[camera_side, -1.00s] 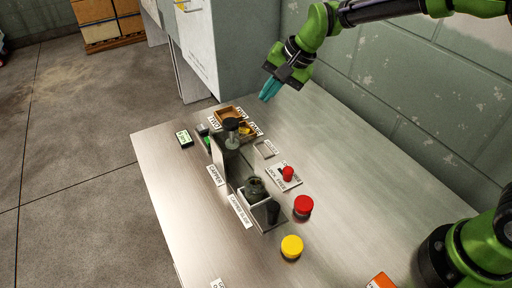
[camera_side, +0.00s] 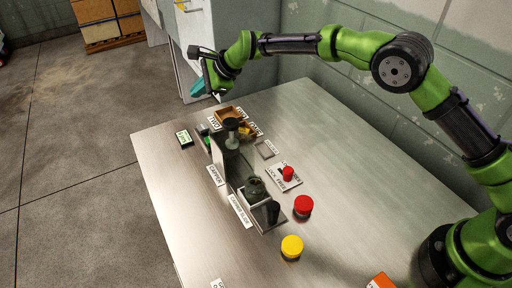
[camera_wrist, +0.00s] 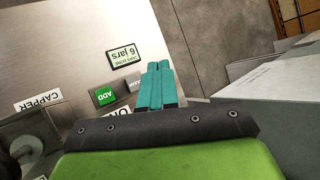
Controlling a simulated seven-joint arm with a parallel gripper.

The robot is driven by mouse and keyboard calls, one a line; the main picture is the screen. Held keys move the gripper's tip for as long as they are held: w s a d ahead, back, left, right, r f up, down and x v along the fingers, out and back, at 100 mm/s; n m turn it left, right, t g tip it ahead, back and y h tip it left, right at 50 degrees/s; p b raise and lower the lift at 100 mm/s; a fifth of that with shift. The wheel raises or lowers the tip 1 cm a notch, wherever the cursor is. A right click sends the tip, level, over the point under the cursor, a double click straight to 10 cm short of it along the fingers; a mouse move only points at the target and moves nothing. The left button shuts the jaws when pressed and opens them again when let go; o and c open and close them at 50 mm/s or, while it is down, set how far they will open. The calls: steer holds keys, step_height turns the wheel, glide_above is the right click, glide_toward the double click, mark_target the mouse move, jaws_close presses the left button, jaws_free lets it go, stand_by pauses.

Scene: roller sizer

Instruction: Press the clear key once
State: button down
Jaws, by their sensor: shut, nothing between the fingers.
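A small grey key (camera_wrist: 133,83) sits beside the green ADD key (camera_wrist: 105,96) in the wrist view. Its lettering is too small to read surely; it is likely the clear key. In the side view the grey key (camera_side: 202,129) and green key (camera_side: 207,140) lie at the table's far left edge, partly behind the capper. A display (camera_wrist: 124,55) reads "6 jars"; it also shows in the side view (camera_side: 184,138). My gripper (camera_side: 196,90) is shut and empty, raised above the far end of the table. Its teal fingers (camera_wrist: 158,68) are together, apart from the keys.
The capper column (camera_side: 228,155) stands right of the keys, with a jar (camera_side: 255,188) in its carriage. A wooden tray (camera_side: 229,115) lies behind. Red (camera_side: 303,205) and yellow (camera_side: 292,246) knobs stand nearer. A grey cabinet (camera_side: 235,60) rises beyond the table.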

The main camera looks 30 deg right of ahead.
mark_target(206, 128)
steer(key=shift+f, duration=4.45)
steer(key=shift+f, duration=0.4)
steer(key=shift+f, duration=0.5)
steer(key=shift+r, duration=0.9)
steer(key=shift+r, duration=2.55)
